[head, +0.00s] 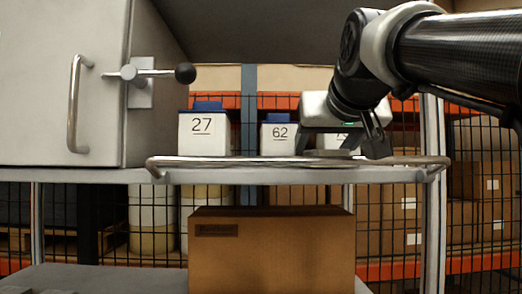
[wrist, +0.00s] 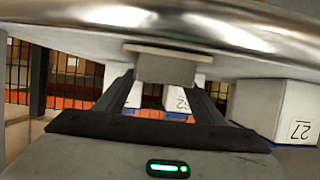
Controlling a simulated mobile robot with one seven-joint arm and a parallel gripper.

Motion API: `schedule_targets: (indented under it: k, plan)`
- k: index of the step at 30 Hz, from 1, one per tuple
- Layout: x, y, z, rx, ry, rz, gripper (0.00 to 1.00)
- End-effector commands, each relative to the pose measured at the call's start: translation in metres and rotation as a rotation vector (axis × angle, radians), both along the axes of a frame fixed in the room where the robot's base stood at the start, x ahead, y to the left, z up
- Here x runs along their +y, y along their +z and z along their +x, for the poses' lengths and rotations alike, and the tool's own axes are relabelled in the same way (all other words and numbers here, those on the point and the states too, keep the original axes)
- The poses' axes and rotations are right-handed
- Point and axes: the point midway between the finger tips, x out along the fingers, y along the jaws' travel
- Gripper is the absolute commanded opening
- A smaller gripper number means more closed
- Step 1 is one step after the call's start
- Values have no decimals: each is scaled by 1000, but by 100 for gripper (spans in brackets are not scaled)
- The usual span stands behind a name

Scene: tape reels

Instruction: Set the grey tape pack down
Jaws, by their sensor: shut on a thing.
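The grey tape pack (wrist: 165,65) shows in the wrist view as a small flat-faced grey block between my fingertips. My gripper (wrist: 167,80) is shut on it. In the head view my gripper (head: 340,148) is low over the right part of the shelf (head: 250,176), just behind its front rail. A flat grey piece of the pack (head: 338,153) shows between the fingers there, close above the rail's height. The rail hides its underside, so I cannot tell whether it touches the shelf.
White boxes with blue lids marked 27 (head: 203,133) and 62 (head: 279,137) stand on the shelf left of my gripper; another is partly hidden behind it. The metal rail (head: 250,161) runs along the front. A grey cabinet (head: 60,80) stands left. A cardboard box (head: 270,255) sits below.

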Motion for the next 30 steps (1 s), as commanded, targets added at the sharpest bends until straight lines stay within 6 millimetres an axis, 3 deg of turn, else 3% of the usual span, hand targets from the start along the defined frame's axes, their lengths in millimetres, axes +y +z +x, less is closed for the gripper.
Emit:
schedule_targets:
  k: [7,8,11,22,30]
  plan:
    - [0,-5,0,0,0,0,36]
    - [0,-4,0,1,0,0,68]
    - [0,-3,0,1,0,0,81]
    - [0,3,-1,1,0,0,81]
    - [1,20,-48,-4,1,0,81]
